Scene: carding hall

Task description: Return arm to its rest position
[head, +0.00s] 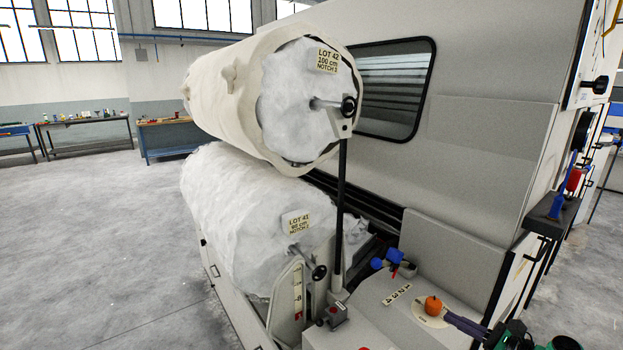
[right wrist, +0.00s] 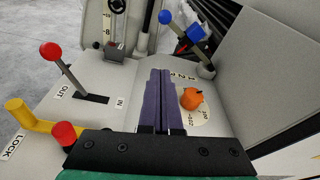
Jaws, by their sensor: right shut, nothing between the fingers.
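My right gripper (head: 450,318) shows at the lower right in the head view, over the machine's control deck. Its purple fingers are pressed together with nothing between them, as the right wrist view shows (right wrist: 160,75). An orange knob (head: 433,305) on a round dial plate sits just beyond the fingertips in the head view. In the right wrist view the knob (right wrist: 191,98) is right beside the fingers, on their right; I cannot tell whether they touch. My left gripper is not in view.
A blue-handled lever (right wrist: 188,33), a red-knobbed lever (right wrist: 66,70) and a yellow lock handle (right wrist: 32,118) stand up from the deck. Two large white fibre rolls, upper (head: 300,95) and lower (head: 240,215), lie left of it. The floor (head: 90,250) at left is clear.

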